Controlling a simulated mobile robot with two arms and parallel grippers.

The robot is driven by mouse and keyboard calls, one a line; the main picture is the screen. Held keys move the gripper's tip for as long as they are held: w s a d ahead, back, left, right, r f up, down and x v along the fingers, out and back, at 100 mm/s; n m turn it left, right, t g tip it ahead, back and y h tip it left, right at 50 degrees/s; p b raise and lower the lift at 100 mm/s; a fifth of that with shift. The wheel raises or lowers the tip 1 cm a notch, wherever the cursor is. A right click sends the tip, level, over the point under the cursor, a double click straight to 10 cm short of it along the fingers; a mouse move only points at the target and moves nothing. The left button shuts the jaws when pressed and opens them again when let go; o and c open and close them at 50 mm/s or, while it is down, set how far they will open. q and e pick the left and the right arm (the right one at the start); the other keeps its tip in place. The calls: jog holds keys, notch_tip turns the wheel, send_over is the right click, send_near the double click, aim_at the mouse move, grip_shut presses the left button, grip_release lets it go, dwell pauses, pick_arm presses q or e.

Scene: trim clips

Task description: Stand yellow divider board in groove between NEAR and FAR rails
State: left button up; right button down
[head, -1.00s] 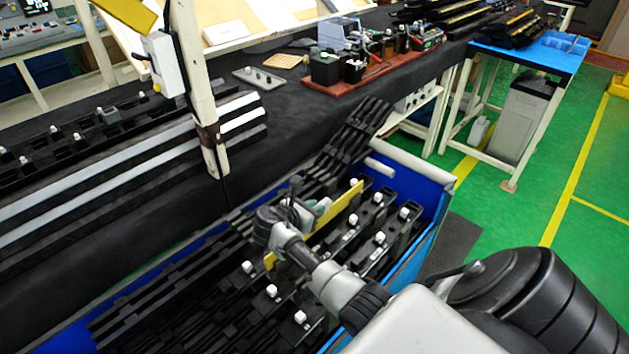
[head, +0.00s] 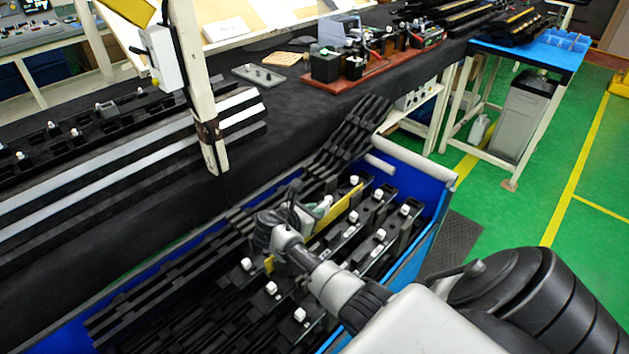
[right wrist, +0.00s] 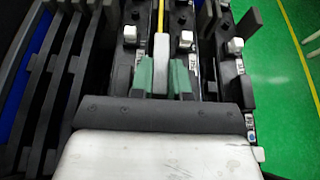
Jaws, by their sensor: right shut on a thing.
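The yellow divider board (head: 344,212) is a thin upright strip inside the blue bin, running lengthwise between black rails with white knobs. My right gripper (head: 318,212) is shut on it from above. In the right wrist view the board (right wrist: 160,17) shows as a narrow yellow edge beyond the green fingertips (right wrist: 163,76). One black rail (right wrist: 127,50) lies left of the board and another (right wrist: 187,58) lies right. The board's lower edge and the groove are hidden, so I cannot tell whether it is seated. Small rail labels are unreadable. My left gripper is out of view.
The blue bin's wall (head: 428,240) stands close on the right. Stacked black slotted strips (head: 180,280) fill its left side. A white post (head: 198,100) rises by the black-covered bench (head: 290,110). Green floor is open at the right.

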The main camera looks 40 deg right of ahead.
jog(key=shift+f, duration=0.45)
jog(key=c, duration=1)
grip_release()
jog(key=v, duration=1)
jog(key=shift+a+r, duration=0.1)
jog(key=shift+a, duration=0.3)
